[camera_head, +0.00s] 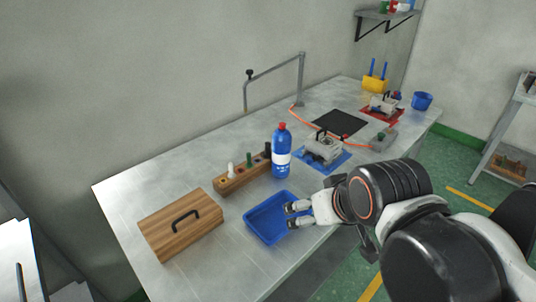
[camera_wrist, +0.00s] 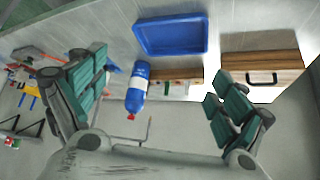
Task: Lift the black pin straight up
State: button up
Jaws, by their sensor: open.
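The black pin (camera_head: 267,149) stands upright at the right end of a long wooden block (camera_head: 228,186), close behind the blue bottle (camera_head: 281,158). A green pin (camera_head: 249,160) and a white pin (camera_head: 231,169) stand further left in the same block. My gripper (camera_head: 291,215) is open and empty over the blue tray (camera_head: 253,233), in front of the block and apart from it. In the wrist view the wooden block (camera_wrist: 182,75) shows between my spread fingers (camera_wrist: 158,72). The black pin cannot be made out there.
A wooden box lid with a black handle (camera_head: 170,235) lies to the left. A metal mould on a blue mat (camera_head: 334,163), a black mat (camera_head: 341,123) and an orange hose (camera_head: 318,131) lie to the right. A metal arm stand (camera_head: 301,80) rises behind. The table's far left is clear.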

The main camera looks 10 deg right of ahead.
aim_at(267, 153)
jog(key=i+l, duration=0.2)
jog(key=l, duration=0.15)
jog(key=i+l, duration=0.15)
jog(key=l, duration=0.15)
jog(key=i+l+u, duration=0.1)
jog(key=l, duration=0.25)
jog(key=i, duration=0.1)
